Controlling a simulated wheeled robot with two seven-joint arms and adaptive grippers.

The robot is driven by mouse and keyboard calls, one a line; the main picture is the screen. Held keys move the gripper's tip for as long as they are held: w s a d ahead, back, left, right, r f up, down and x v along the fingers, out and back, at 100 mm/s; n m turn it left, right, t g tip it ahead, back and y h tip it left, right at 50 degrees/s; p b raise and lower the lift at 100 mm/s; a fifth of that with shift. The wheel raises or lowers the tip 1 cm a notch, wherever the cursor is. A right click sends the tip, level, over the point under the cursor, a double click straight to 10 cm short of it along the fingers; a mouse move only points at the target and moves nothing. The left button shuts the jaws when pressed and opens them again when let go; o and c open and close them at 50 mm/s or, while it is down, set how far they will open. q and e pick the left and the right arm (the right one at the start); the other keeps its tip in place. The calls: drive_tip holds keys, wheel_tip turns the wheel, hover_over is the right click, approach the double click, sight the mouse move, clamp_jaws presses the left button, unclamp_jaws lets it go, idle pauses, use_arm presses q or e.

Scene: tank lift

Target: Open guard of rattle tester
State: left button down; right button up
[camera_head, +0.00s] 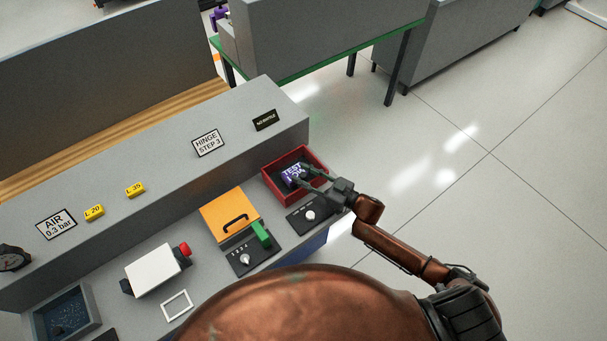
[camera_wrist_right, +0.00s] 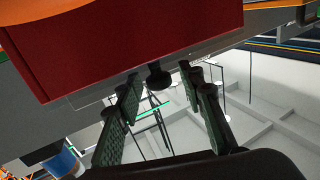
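An orange panel with a black bar handle (camera_head: 229,212) lies on the bench, with a green block at its front right corner. It looks shut, but I cannot tell whether it is the guard. Right of it is a red open-topped box (camera_head: 270,182) holding a dark unit with a purple "TEST" display (camera_head: 292,172). My right gripper (camera_head: 305,174) is over the red box's right side, fingers apart and empty. In the right wrist view, the red wall (camera_wrist_right: 120,45) fills the top, and a black knob (camera_wrist_right: 158,77) shows between the fingertips. My left gripper is out of view.
Dial panels (camera_head: 310,214) and (camera_head: 246,258) sit at the bench front. A white box with a red button (camera_head: 155,272), a white frame (camera_head: 177,305) and a blue-lined tray (camera_head: 67,312) are to the left. A raised grey ledge (camera_head: 165,170) runs behind. Floor at right is clear.

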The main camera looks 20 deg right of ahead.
drive_tip(key=shift+c, duration=0.3)
drive_tip(key=c, duration=0.6)
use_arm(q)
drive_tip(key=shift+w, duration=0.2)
use_arm(e)
clamp_jaws()
